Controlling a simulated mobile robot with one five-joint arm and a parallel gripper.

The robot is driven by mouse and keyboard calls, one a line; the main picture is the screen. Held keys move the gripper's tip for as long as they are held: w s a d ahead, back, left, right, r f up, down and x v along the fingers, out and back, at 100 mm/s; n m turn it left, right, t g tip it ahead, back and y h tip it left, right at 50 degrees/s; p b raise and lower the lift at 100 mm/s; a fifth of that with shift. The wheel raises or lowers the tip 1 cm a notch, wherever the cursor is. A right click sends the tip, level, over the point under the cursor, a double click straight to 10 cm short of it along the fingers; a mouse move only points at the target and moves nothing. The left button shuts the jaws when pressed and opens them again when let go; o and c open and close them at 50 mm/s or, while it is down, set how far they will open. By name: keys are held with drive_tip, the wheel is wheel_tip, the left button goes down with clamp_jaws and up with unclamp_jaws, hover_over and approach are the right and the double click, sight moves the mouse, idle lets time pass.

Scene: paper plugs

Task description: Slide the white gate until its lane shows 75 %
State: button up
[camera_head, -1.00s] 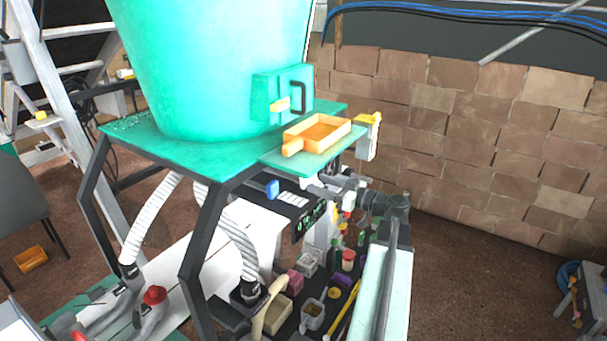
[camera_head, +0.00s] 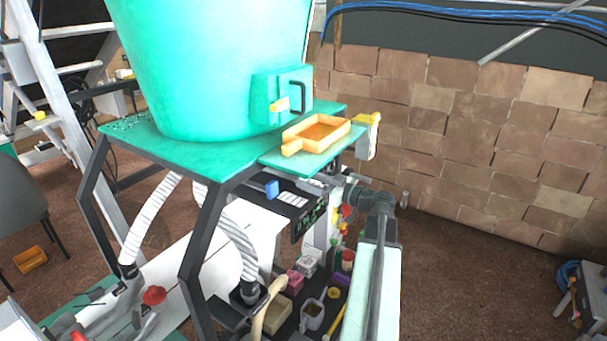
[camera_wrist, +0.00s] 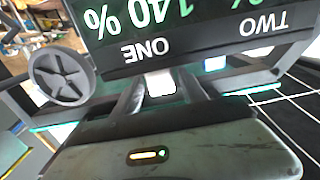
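A small white block, which looks like the white gate (camera_wrist: 161,84), shows in the wrist view below the label ONE. A dark display panel (camera_wrist: 185,35) stands behind it, upside down in this view, with white labels ONE and TWO and green percent figures partly cut off. My gripper (camera_wrist: 162,92) has its dark fingers apart, one on each side of the white block; contact is not clear. In the head view the display panel (camera_head: 309,217) is under the green table, and my gripper is mostly hidden there.
A green table (camera_head: 220,165) with a large green bucket (camera_head: 210,60) and an orange tray (camera_head: 318,136) overhangs the panel. Its dark legs and white hoses (camera_head: 238,240) stand at left. Small containers (camera_head: 312,312) crowd below.

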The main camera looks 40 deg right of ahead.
clamp_jaws()
drive_tip(key=c, duration=0.9)
unclamp_jaws()
drive_tip(key=c, duration=0.9)
unclamp_jaws()
drive_tip(key=shift+x, duration=1.25)
drive_tip(key=shift+o, duration=1.9)
unclamp_jaws()
drive_tip(key=shift+v, duration=2.05)
drive_tip(key=v, duration=0.8)
